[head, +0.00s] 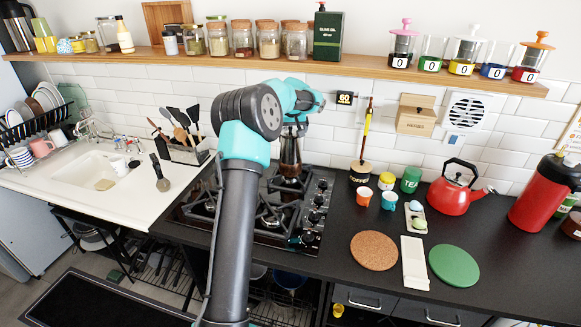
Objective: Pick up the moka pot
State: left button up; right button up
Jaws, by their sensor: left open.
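The moka pot (289,156) is dark and metallic and stands upright at the back right of the gas hob (268,212). My left arm reaches up over the hob, and its gripper (297,127) is at the top of the pot, pointing down. The jaws are open. The upper part of the pot is partly hidden by the gripper, and I cannot tell whether they touch. My right gripper is not in view.
A utensil holder (184,152) stands left of the hob. To the right are a dark pot with upright sticks (361,174), small cups, a red kettle (456,192), a cork mat (374,250) and a green mat (454,265). A jar-filled shelf (360,66) runs above.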

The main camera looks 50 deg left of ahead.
aim_at(291, 130)
pick_arm(q)
jog(key=shift+w+a, duration=0.2)
jog(key=shift+a, duration=0.1)
jog(key=shift+w+a, duration=0.1)
jog(key=shift+a, duration=0.05)
jog(key=x, duration=0.5)
dwell(0.6)
jog(key=shift+r, duration=0.1)
jog(key=c, duration=1.4)
jog(key=shift+o, duration=0.2)
jog(key=shift+r, duration=0.1)
